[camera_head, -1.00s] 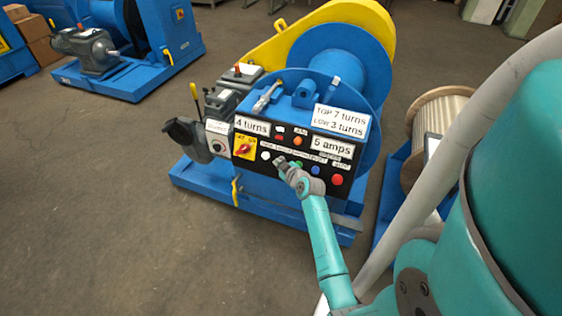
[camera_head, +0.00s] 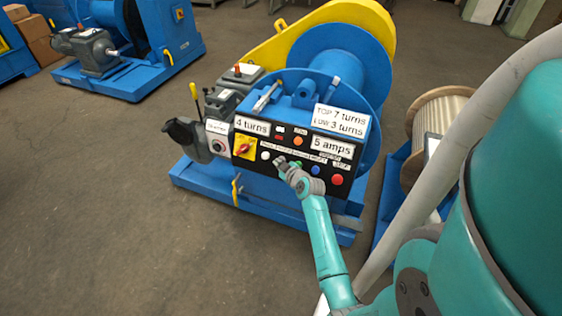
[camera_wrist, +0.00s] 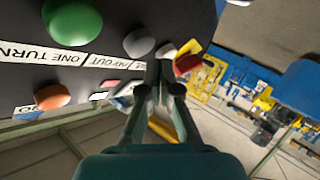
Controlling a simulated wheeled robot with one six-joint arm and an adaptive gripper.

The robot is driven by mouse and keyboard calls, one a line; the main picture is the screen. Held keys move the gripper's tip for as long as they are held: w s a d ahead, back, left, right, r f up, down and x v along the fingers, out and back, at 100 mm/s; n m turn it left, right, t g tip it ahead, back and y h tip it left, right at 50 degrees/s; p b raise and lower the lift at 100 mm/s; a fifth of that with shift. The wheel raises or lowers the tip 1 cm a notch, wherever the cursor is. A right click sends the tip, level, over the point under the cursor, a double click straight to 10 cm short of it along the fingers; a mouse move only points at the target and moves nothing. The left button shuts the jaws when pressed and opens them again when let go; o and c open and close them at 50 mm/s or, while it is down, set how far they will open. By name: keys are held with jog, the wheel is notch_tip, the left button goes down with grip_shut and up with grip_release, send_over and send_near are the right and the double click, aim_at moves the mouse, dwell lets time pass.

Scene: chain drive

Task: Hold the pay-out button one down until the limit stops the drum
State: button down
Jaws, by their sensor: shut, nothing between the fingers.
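The blue winch (camera_head: 345,55) carries a black control panel (camera_head: 262,172) on its front. A row of buttons runs along the panel: a white button (camera_head: 266,156), a blue one (camera_head: 315,170) and a red one (camera_head: 337,180). In the wrist view a green button (camera_wrist: 72,20) and a grey button (camera_wrist: 139,42) by the PAY OUT label (camera_wrist: 118,62) show. My gripper (camera_head: 281,161) is shut and empty, its tips at the panel right of the white button; it also shows in the wrist view (camera_wrist: 165,66). I cannot tell whether the tips press a button.
A wooden reel (camera_head: 436,112) stands at right. The floor at front left is clear.

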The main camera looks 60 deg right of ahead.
jog(key=shift+d+f, duration=0.1)
jog(key=shift+d, duration=0.05)
jog(key=shift+d+f, duration=0.1)
jog(key=shift+d, duration=0.15)
jog(key=shift+d+f, duration=0.2)
jog(key=shift+d, duration=0.25)
dwell(5.0)
jog(key=shift+a, duration=0.15)
dwell(1.2)
jog(key=shift+a+r, duration=0.4)
jog(key=shift+a, duration=0.3)
